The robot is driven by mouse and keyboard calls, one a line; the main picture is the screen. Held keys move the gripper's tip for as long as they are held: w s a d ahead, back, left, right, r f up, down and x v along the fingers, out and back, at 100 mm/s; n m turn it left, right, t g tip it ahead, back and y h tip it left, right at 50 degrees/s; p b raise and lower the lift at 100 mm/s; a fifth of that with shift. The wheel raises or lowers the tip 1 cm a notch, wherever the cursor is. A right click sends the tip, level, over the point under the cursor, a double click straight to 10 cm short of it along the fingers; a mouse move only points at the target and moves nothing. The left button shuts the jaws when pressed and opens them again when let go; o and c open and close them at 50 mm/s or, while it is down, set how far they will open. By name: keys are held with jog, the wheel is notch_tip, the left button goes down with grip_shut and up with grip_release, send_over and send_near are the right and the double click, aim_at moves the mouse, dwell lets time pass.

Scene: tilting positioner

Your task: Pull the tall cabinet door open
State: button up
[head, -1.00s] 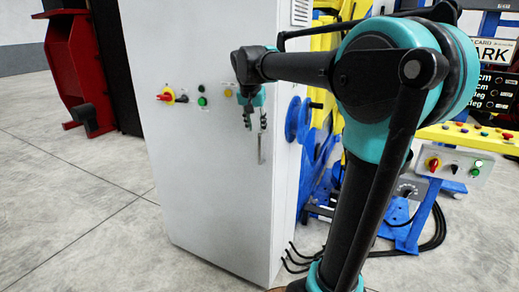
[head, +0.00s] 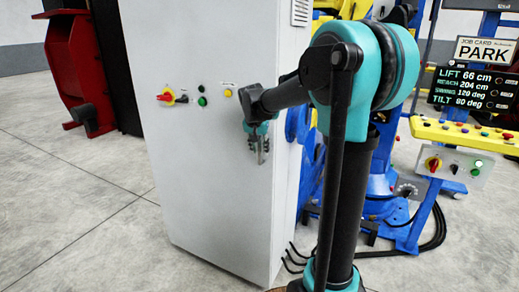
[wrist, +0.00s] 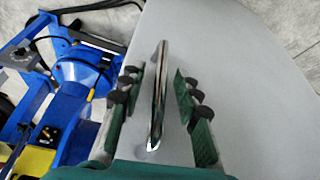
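The tall cabinet door (head: 205,180) is the plain light-grey front panel in the head view, and it looks closed. It also fills the middle of the wrist view (wrist: 228,70). The door's handle, a shiny metal bar (wrist: 158,95), shows in the wrist view. My gripper (head: 262,151) is at the right side of the door, over the handle, which it mostly hides in the head view. In the wrist view my gripper (wrist: 157,97) is open, with its fingers on either side of the bar and a gap on both sides.
A red-yellow switch (head: 168,96) and small buttons sit on the panel left of my gripper. The blue positioner (head: 400,210) and its control panel (head: 465,135) stand to the right. Black cables (head: 296,258) lie by the cabinet's base.

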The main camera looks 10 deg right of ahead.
jog(key=shift+c, duration=0.2)
grip_shut()
